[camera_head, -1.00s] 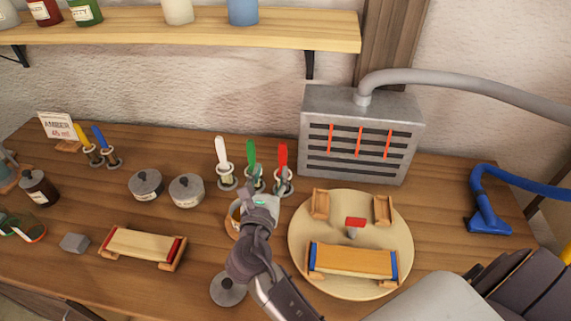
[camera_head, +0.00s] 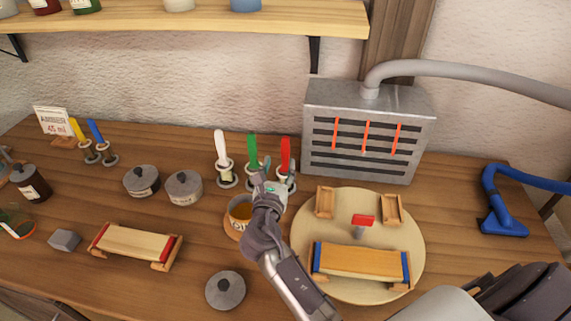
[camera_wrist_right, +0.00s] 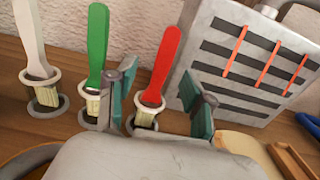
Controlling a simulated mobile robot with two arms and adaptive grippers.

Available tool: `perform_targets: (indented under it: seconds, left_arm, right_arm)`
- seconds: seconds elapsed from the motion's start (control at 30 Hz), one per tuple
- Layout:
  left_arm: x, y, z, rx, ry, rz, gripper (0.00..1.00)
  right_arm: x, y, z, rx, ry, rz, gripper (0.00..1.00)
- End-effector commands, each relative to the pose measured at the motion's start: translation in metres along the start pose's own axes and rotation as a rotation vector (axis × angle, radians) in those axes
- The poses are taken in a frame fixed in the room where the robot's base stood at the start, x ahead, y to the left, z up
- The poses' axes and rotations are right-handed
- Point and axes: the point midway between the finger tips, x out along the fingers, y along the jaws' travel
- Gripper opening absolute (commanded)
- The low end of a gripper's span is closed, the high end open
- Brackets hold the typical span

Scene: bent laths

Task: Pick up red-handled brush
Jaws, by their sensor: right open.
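The red-handled brush (camera_head: 285,154) stands upright, bristles down, in a ring holder at the back of the bench. In the right wrist view the red-handled brush (camera_wrist_right: 163,65) shows between the two fingers of my right gripper (camera_wrist_right: 155,100), which is open and empty. In the head view my right gripper (camera_head: 275,175) is just in front of the green and red brushes. The green-handled brush (camera_head: 252,150) stands just left of the red one, and the white-handled brush (camera_head: 221,150) farther left. My left gripper is not in view.
A cup of amber liquid (camera_head: 238,212) sits left of my right gripper. A grey heater box (camera_head: 365,130) stands behind and to the right. A round board (camera_head: 412,225) holds a clamped lath and a small red-topped tool. Two lidded pots (camera_head: 184,188) are to the left.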

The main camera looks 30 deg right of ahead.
Motion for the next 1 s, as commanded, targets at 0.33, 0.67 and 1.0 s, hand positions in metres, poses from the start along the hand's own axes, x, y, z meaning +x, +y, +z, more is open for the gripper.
perform_targets:
  seconds: [0.33,0.67,1.0]
  left_arm:
    - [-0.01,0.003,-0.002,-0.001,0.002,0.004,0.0]
    - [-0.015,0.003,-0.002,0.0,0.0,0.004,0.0]
    - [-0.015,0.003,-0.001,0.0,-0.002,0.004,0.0]
  right_arm:
    - [0.034,-0.004,0.003,-0.001,0.0,-0.002,0.52]
    - [0.068,-0.006,0.0,0.0,0.001,0.0,0.52]
    - [0.067,-0.006,-0.001,0.0,0.001,-0.001,0.27]
